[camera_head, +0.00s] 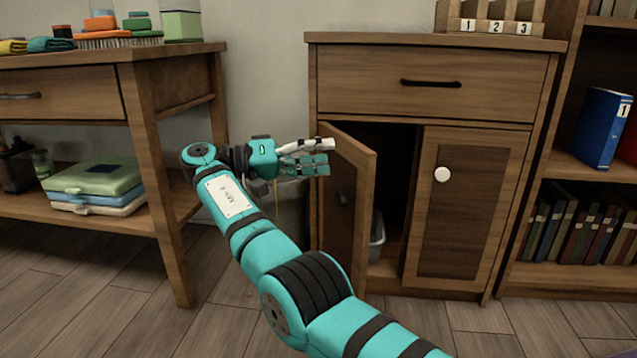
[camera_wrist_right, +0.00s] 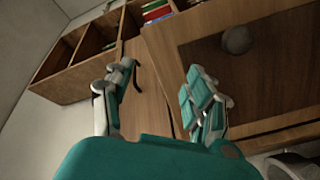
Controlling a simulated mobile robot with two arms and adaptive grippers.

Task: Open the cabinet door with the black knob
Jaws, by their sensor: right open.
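The wooden cabinet (camera_head: 430,78) has a top drawer and two doors. Its left door (camera_head: 361,215) stands swung out, leaving a dark gap to the inside. The black knob (camera_head: 344,197) shows dimly on that door's outer face in the head view and more clearly in the wrist view (camera_wrist_right: 237,40). The right door (camera_head: 472,190) is closed and has a white knob (camera_head: 442,174). My right gripper (camera_head: 306,157) is open, with its fingers by the upper part of the open door. Whether they touch it I cannot tell. My left gripper is not in view.
A wooden table (camera_head: 145,140) with a lower shelf stands at left, close to my right arm. A bookshelf (camera_head: 575,180) stands right of the cabinet. A grey container (camera_head: 377,240) shows inside the opening. Floor in front of the cabinet is clear.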

